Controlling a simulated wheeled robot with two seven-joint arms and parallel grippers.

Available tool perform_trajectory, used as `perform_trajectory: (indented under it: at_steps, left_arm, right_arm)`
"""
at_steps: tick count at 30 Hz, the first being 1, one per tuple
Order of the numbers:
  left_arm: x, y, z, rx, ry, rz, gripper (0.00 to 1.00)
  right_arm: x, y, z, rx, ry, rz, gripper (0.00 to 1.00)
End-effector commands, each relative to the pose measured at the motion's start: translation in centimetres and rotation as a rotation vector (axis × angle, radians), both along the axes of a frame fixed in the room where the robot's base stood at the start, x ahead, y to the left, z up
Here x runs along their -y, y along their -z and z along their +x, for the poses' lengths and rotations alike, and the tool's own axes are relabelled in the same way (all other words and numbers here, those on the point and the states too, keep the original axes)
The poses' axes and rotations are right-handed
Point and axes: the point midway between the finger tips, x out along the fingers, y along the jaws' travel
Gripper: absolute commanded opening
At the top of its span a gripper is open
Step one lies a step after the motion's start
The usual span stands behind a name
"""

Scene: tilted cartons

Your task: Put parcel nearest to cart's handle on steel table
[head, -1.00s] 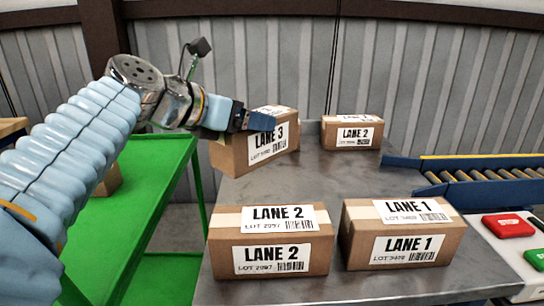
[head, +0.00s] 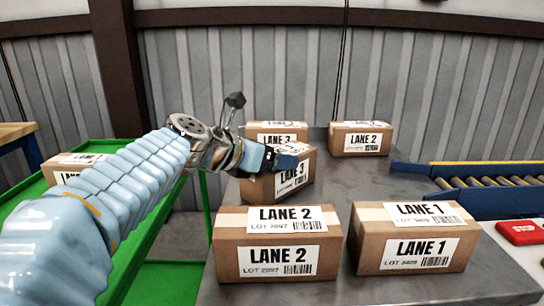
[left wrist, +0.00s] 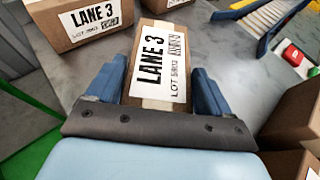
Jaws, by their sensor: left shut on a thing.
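My left gripper (head: 284,160) is shut on a brown LANE 3 parcel (head: 262,188). In the left wrist view this parcel (left wrist: 159,65) sits between the two fingers, label up. It is over the left part of the steel table (head: 340,190); I cannot tell whether its underside touches the top. The green cart (head: 150,165) stands at left, with another parcel (head: 75,158) on it, partly hidden by my left arm. The cart's handle cannot be made out. My right gripper is not in view.
Another LANE 3 parcel (head: 255,131) stands just behind the held one. A LANE 2 parcel (head: 360,138) is at the back. Another LANE 2 parcel (head: 228,255) and a LANE 1 parcel (head: 366,248) stand in front. A roller conveyor (head: 480,180) and red stop button (head: 522,232) are at right.

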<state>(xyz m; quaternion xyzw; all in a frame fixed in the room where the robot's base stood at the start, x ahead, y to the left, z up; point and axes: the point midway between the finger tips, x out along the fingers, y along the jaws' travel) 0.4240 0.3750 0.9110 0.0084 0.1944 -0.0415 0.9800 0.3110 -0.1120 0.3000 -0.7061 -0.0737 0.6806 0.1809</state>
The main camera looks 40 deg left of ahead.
Motion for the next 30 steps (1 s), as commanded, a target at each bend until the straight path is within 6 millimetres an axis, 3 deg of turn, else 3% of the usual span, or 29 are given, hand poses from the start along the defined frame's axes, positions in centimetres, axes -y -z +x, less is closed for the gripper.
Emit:
perform_trajectory:
  at_steps: [1, 2, 6, 16, 30]
  left_arm:
    - [0.0, 0.1, 0.0, 0.001, 0.000, 0.000, 0.36]
    - [0.0, 0.2, 0.0, 0.000, 0.000, 0.000, 0.82]
    - [0.0, 0.2, 0.0, 0.000, 0.000, 0.000, 1.00]
    - [-0.1, -0.5, -0.8, 0.000, 0.000, 0.002, 1.00]
    - [-0.8, -4.2, -9.7, 0.001, -0.001, 0.001, 1.00]
  right_arm:
    - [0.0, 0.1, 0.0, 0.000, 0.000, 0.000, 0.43]
    - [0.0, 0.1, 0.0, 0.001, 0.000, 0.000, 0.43]
    - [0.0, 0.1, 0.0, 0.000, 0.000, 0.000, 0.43]
    - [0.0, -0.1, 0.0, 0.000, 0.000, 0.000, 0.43]
    - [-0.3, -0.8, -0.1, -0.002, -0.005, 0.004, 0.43]
